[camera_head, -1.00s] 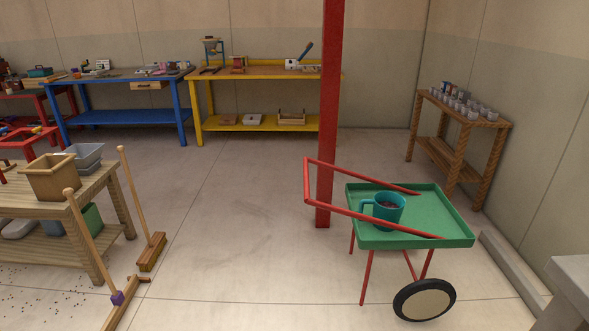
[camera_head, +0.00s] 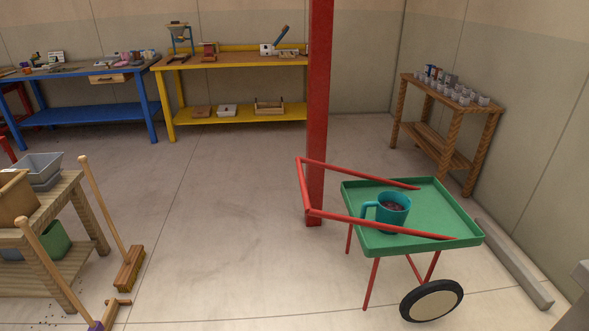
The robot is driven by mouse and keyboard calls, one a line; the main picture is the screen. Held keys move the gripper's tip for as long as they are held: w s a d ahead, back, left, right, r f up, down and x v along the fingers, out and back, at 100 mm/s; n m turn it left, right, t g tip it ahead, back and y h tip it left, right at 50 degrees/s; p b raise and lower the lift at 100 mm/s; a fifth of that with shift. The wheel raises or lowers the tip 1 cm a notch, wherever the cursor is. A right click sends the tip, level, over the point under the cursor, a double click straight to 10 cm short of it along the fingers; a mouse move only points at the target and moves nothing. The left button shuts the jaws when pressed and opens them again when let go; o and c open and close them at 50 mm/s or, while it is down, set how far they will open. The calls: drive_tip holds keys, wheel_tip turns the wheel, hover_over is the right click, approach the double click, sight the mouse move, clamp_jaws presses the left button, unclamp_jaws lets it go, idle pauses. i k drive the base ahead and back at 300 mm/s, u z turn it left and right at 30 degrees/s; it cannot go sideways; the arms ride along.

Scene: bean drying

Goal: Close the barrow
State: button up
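The barrow (camera_head: 440,212) stands at the right of the head view. It has a shallow green tray with a raised rim, red legs, red handles joined by a crossbar at the left, and one black-rimmed wheel (camera_head: 432,300) at the front right. A teal mug (camera_head: 393,212) with dark contents stands upright in the tray, near the handles. No lid or cover shows on the barrow. My gripper is not in view.
A red post (camera_head: 318,120) rises just behind the handles. A low grey curb (camera_head: 512,262) runs right of the barrow. A wooden rack (camera_head: 448,130) with cups stands behind. Brooms lean by a wooden table (camera_head: 70,215) at left. The middle floor is clear.

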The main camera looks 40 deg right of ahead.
sight(436, 222)
drive_tip(key=z, duration=0.1)
drive_tip(key=i, duration=1.2)
drive_tip(key=z, duration=0.25)
